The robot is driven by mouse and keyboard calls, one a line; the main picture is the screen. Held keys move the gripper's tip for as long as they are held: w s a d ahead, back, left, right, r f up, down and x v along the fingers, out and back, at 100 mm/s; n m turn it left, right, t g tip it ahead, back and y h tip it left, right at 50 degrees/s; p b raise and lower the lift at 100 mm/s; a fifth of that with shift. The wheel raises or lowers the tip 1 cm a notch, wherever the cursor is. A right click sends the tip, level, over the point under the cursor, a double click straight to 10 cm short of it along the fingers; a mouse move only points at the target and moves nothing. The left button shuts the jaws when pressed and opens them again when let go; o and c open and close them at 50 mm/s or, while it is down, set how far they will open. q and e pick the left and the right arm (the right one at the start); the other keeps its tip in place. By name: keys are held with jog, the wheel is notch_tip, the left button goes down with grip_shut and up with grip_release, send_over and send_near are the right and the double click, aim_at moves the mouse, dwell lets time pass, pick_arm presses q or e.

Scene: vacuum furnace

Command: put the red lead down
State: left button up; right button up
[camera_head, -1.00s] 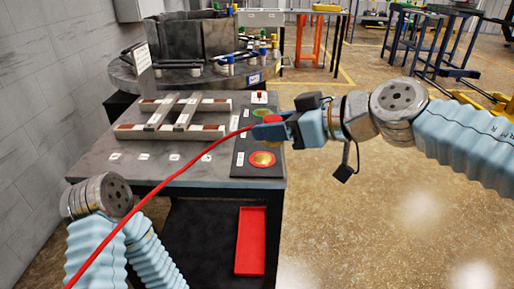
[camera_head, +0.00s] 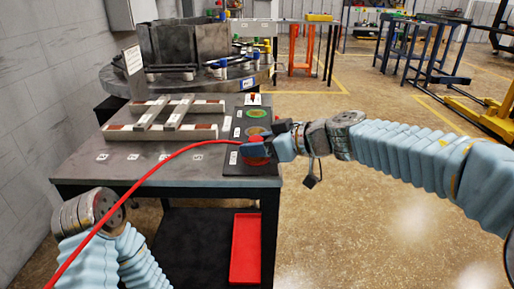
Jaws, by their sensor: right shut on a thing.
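The red lead (camera_head: 157,170) runs as a long curve from the bottom left, over the table's front edge, to my right gripper. My right gripper (camera_head: 256,148) is shut on the lead's end, low over the near end of the black mat (camera_head: 233,167). It covers most of a red-rimmed round spot (camera_head: 256,161) there. I cannot tell whether the lead's end touches the mat.
The grey table (camera_head: 130,174) carries a pale frame of bars (camera_head: 160,119) left of the mat. Behind stands a round dark furnace base (camera_head: 190,82) with several fittings. A red tray (camera_head: 245,248) lies below the table. The table's front left is clear.

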jog(key=o, duration=1.1)
jog(key=shift+f, duration=0.1)
jog(key=shift+o, duration=0.2)
jog(key=p+v, duration=0.4)
jog(key=v, duration=0.8)
